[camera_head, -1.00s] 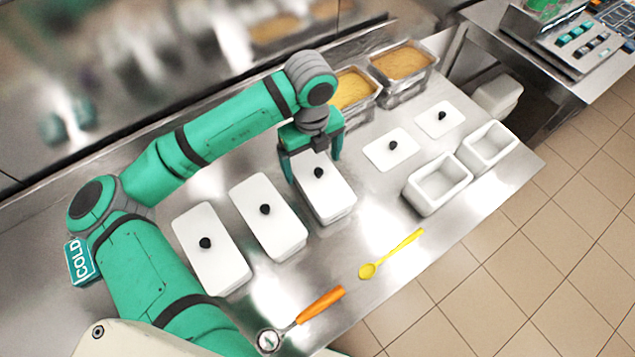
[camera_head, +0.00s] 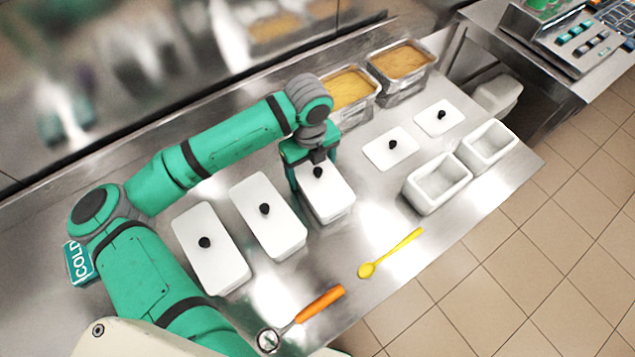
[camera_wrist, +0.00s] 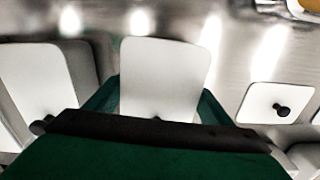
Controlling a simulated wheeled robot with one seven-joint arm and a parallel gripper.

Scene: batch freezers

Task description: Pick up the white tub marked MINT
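Three lidded white tubs with black knobs stand in a row on the steel counter: a left tub (camera_head: 212,262), a middle tub (camera_head: 272,226) and a right tub (camera_head: 331,198). No MINT marking can be read on any of them. My gripper (camera_head: 314,185) is down at the right tub, with its fingers apart on either side of it. In the wrist view the right tub's lid (camera_wrist: 162,80) lies between the two green fingers. Finger contact with the tub's sides cannot be made out, and the far finger is partly hidden.
Two open empty white tubs (camera_head: 437,184) (camera_head: 488,147) and two loose lids (camera_head: 391,150) (camera_head: 440,117) lie to the right. Steel pans of yellow food (camera_head: 402,62) stand behind. A yellow spoon (camera_head: 391,253) and an orange-handled scoop (camera_head: 320,304) lie in front.

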